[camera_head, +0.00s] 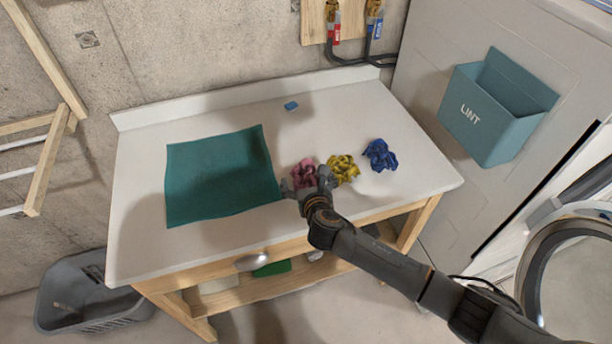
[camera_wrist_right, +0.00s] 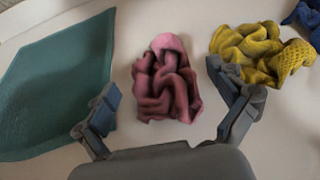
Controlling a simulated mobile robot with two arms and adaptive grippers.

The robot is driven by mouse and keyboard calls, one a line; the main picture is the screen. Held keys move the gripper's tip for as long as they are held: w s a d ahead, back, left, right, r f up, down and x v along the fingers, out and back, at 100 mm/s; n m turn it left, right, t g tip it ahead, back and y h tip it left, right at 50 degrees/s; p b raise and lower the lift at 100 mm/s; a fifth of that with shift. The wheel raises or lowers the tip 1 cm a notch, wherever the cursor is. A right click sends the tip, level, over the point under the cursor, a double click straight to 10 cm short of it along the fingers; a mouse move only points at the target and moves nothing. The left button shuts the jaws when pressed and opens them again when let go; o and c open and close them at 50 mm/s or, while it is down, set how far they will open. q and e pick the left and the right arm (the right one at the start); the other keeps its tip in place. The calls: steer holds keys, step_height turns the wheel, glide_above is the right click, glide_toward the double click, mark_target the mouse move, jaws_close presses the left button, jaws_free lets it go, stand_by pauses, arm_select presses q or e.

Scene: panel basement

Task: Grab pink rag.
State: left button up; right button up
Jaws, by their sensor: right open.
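The pink rag (camera_head: 303,171) lies crumpled on the white table top, just right of the teal mat. In the right wrist view the pink rag (camera_wrist_right: 165,80) sits ahead of and between the spread fingers. My right gripper (camera_head: 308,183) is open and empty, reaching in from the lower right, and partly covers the rag in the head view. Its two fingers also show in the right wrist view (camera_wrist_right: 170,112), one on each side of the rag's near end. My left gripper is not in view.
A yellow rag (camera_head: 343,168) lies close to the right of the pink one, with a blue rag (camera_head: 380,155) beyond it. The teal mat (camera_head: 220,175) covers the table's left part. A lint bin (camera_head: 490,110) hangs at right.

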steer(key=shift+w+f, duration=0.1)
steer(key=shift+w, duration=0.15)
steer(key=shift+c, duration=0.2)
steer(key=c, duration=1)
